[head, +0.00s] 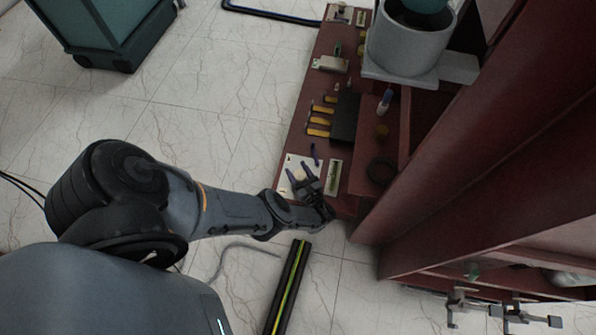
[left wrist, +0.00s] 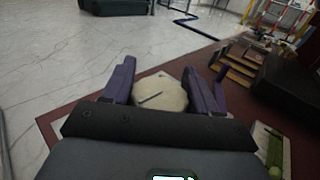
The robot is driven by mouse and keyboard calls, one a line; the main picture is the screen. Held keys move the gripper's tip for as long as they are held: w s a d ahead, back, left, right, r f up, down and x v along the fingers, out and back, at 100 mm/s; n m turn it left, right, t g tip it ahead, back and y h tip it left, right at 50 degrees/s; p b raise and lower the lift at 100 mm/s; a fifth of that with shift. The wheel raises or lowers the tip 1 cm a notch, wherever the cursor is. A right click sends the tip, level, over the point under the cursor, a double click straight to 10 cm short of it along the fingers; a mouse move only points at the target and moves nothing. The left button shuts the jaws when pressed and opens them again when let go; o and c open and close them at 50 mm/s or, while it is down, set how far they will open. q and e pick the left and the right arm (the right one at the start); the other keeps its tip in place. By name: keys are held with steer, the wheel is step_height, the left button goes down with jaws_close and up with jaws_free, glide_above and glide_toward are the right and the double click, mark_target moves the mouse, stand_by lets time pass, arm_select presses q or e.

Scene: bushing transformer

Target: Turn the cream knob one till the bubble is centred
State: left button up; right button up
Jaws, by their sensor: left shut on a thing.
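The cream knob (left wrist: 160,94) sits between the two purple fingers of my left gripper (left wrist: 163,88) in the left wrist view, with a dark line across its top. My left gripper (head: 303,168) is shut on it, reaching down over a pale plate (head: 287,181) at the near end of the dark red board. In the head view the knob is mostly hidden by the gripper. A level vial (head: 334,177) lies just right of the gripper. It also shows in the left wrist view (left wrist: 266,142), with a bright green spot near its lower end; its bubble's exact position cannot be told.
Yellow-ended bars (head: 319,121) and a black block (head: 344,116) lie farther up the dark red board (head: 309,77). A dark ring (head: 381,171) and a large grey cylinder (head: 408,45) stand to the right. Tall red panels fill the right side.

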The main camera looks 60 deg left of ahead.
steer(key=shift+a, duration=0.1)
arm_select(q)
steer(key=o, duration=1)
steer(key=shift+a, duration=0.1)
steer(key=shift+c, duration=0.2)
